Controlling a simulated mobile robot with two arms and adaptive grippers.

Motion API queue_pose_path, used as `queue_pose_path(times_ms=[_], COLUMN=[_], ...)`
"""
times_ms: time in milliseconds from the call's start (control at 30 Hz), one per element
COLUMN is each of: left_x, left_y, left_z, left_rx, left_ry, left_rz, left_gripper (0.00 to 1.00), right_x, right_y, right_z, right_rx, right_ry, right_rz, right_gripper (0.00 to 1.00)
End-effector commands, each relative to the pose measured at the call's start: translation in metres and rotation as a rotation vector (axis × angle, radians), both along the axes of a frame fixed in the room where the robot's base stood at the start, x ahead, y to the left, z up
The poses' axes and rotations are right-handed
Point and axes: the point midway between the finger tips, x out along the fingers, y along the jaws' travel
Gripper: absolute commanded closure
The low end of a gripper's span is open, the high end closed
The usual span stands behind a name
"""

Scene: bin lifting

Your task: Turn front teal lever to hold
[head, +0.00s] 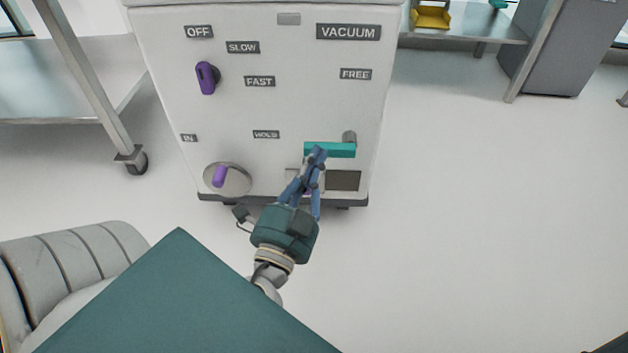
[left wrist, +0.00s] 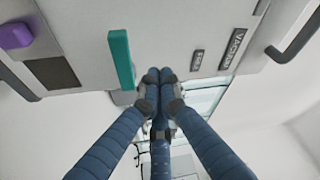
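The teal lever (head: 338,150) is on the lower right of the white machine's front. It lies about level, running left from its grey pivot (head: 349,136). The HOLD label (head: 266,134) is to its left and the FREE label (head: 355,74) is above it. My left gripper (head: 317,154) has its blue fingertips over the lever's left part in the head view. In the left wrist view the fingertips (left wrist: 158,76) are together, just right of the teal lever (left wrist: 121,58), with nothing seen between them. Whether they touch it I cannot tell. My right gripper is not in view.
The white machine (head: 290,100) also has a purple lever (head: 207,78) near OFF, SLOW and FAST, and a purple knob (head: 219,176) on a round plate. A steel table (head: 75,80) stands at left, and another (head: 470,32) at upper right. The floor at right is clear.

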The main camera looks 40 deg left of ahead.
Motion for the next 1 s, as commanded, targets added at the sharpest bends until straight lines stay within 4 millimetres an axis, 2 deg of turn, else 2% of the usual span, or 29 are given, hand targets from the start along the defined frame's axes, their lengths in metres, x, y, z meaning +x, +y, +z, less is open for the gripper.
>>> queue_pose_path(times_ms=[33,300,1000], left_x=[-0.008,-0.031,-0.033], left_y=[-0.006,-0.021,-0.022], left_z=[-0.008,-0.013,-0.013], left_rx=[-0.001,0.002,0.001], left_ry=[0.004,0.000,-0.002], left_rz=[-0.002,-0.003,-0.002], left_gripper=[1.00,1.00,1.00], right_x=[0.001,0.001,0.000], right_y=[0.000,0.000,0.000], right_z=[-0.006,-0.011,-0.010], right_rx=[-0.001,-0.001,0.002], right_ry=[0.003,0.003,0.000], right_rz=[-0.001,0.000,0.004], right_gripper=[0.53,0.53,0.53])
